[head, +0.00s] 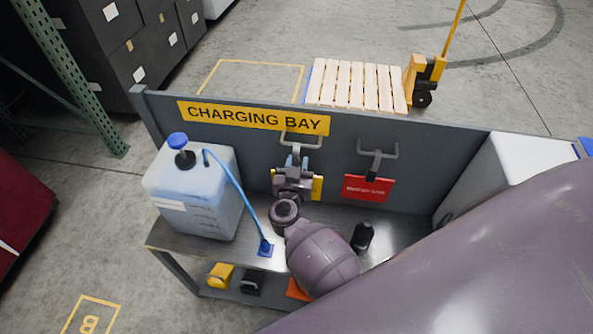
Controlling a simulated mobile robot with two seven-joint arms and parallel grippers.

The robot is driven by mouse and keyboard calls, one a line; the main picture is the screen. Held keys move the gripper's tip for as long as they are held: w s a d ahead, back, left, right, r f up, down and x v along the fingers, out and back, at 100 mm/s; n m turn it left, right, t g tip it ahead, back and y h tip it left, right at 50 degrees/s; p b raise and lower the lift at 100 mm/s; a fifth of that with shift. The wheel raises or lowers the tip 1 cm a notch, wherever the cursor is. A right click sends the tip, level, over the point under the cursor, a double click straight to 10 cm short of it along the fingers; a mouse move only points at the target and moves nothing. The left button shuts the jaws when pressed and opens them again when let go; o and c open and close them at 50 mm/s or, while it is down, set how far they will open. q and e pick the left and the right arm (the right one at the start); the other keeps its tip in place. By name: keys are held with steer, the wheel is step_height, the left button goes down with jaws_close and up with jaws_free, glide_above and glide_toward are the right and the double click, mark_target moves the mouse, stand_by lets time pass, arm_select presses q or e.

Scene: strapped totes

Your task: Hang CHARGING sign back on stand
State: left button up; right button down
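A grey stand carries a yellow CHARGING BAY strip (253,117) along its back panel (420,150). A small yellow sign (317,187) shows at the panel below the left hook (301,138). It is mostly hidden behind my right gripper, so its lettering cannot be read. My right gripper (293,163) is right in front of that sign, just under the hook. Whether its fingers are shut on the sign, and whether the sign hangs on the hook, I cannot tell. My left gripper is out of view.
A red sign (368,188) hangs at the right hook (378,150). A blue-capped jug (190,190) with a blue hose stands on the shelf's left, and a black bottle (363,237) on its right. Yellow and black items sit below. A pallet (357,85) lies behind the panel.

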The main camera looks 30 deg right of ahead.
mark_target(303, 142)
steer(key=shift+b+x, duration=1.55)
steer(key=shift+x, duration=0.95)
steer(key=shift+f+b, duration=0.4)
steer(key=shift+f, duration=0.4)
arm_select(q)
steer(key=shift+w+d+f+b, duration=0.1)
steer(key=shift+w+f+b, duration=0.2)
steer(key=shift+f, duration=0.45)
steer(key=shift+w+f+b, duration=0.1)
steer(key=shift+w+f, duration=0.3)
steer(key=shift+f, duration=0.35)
arm_select(e)
steer(key=shift+f, duration=0.6)
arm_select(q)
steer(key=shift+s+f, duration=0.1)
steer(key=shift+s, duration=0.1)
arm_select(e)
steer(key=c, duration=0.8)
jaws_free()
